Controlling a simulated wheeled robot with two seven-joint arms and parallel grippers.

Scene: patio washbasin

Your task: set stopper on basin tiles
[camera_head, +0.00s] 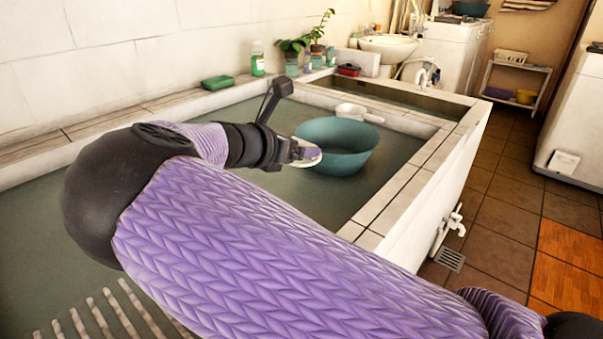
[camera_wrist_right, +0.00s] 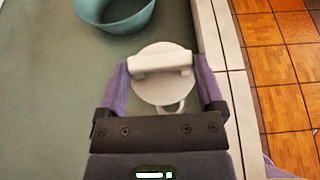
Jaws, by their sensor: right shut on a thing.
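The stopper is a white round disc (camera_wrist_right: 158,90) with a thick bar handle across it; a small ring or loop shows at its lower edge. My right gripper (camera_wrist_right: 162,66) is shut on the bar, one purple finger at each end. In the head view the right gripper (camera_head: 297,152) and the pale stopper edge (camera_head: 307,158) are over the basin, just in front of the teal bowl; most of the stopper is hidden. The basin's white tiled rim (camera_head: 408,190) runs to the right of the stopper, and it also shows in the wrist view (camera_wrist_right: 209,30). My left gripper is out of view.
A teal bowl (camera_head: 350,150) sits in the basin, with a white dipper (camera_head: 352,111) behind it. A green soap (camera_head: 217,82), a green bottle (camera_head: 257,60) and potted plants (camera_head: 316,48) stand along the back ledge. The right rim is clear. A tap (camera_head: 450,220) juts from its outer side.

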